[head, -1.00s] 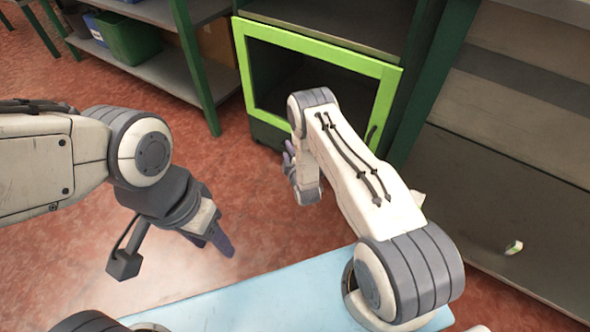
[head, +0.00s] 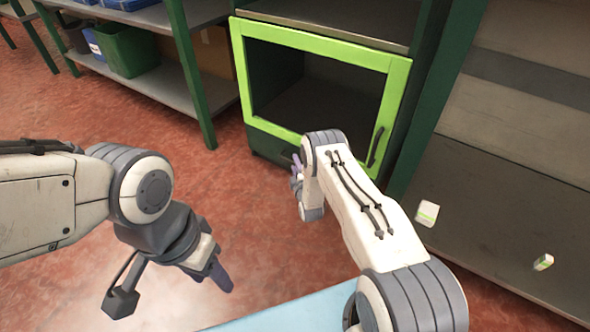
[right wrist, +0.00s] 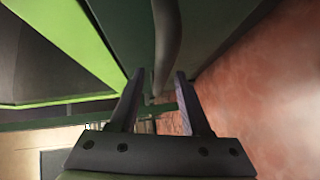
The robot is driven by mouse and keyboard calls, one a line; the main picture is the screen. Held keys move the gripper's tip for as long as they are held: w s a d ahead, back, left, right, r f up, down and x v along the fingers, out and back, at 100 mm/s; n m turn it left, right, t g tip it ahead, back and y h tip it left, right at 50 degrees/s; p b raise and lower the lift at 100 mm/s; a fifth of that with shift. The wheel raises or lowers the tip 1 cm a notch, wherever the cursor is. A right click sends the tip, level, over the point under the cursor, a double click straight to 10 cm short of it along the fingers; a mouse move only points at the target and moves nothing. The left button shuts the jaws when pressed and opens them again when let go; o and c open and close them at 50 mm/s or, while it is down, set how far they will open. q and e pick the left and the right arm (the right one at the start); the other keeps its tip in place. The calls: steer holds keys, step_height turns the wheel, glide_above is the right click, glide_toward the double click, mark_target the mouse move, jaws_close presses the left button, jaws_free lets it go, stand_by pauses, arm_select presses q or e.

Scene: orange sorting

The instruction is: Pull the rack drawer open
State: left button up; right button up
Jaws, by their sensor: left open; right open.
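The rack drawer (head: 262,144) is the dark green front below the rack's bright green door frame. My right arm hides much of it in the head view. A dark bar handle (right wrist: 167,40) runs along the dark green front in the right wrist view. My right gripper (right wrist: 160,88) is open, with the bar lined up between its two fingers. I cannot tell how deep the bar sits between them. In the head view my right gripper (head: 296,172) is low in front of the drawer, partly hidden by my arm. My left gripper (head: 222,280) is open and empty above the floor.
The green-framed door (head: 393,100) with its own dark handle is above the drawer. A shelf with a green bin (head: 128,50) stands at the back left. A light blue surface (head: 290,312) is at the front. Red floor is clear between.

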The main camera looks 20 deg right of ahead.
steer(key=shift+w, duration=0.35)
jaws_close()
stand_by(1.2)
